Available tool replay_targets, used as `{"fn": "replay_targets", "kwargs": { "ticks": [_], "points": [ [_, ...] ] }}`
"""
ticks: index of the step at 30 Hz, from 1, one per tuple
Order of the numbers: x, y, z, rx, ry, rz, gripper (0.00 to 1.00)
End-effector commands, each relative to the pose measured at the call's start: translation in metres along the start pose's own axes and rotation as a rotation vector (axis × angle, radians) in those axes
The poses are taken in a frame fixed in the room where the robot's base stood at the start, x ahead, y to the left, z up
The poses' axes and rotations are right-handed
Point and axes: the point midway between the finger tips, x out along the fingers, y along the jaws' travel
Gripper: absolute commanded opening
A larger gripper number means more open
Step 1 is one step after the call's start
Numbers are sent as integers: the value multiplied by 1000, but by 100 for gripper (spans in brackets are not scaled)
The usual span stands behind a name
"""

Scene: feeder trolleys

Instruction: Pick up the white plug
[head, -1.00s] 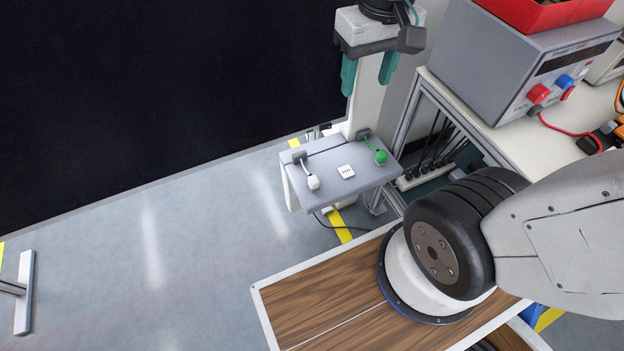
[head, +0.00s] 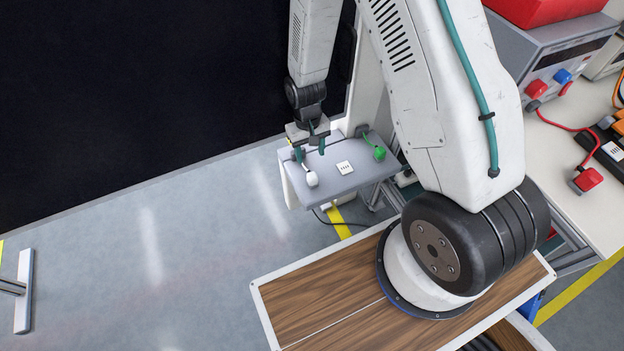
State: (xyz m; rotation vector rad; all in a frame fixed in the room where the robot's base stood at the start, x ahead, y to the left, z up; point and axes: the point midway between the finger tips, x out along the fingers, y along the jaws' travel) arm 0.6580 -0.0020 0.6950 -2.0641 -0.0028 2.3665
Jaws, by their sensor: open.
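The white plug (head: 312,179) lies near the front left of a small grey shelf (head: 345,187), with its short lead running back from it. My gripper (head: 310,151) is open above the shelf's back left part, fingers pointing down. It is a little behind the white plug in the picture, and nothing shows between its teal fingers. The gripper hides the dark clip at the lead's back end. I cannot tell its exact height above the shelf.
A green plug (head: 379,153) lies on the shelf's right side, and a small white socket block (head: 344,168) sits between the plugs. A workbench (head: 570,130) with a grey power supply (head: 545,55) and a red plug (head: 587,179) stands at right. Open floor lies left.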

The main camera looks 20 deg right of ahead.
Motion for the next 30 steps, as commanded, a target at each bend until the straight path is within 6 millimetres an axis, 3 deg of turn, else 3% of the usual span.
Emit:
{"fn": "replay_targets", "kwargs": {
  "ticks": [3,22,30],
  "points": [
    [25,-1,1,0,-12,2,53],
    [102,-1,3,1,-17,2,53],
    [114,-1,2,1,-13,2,53]
  ]
}}
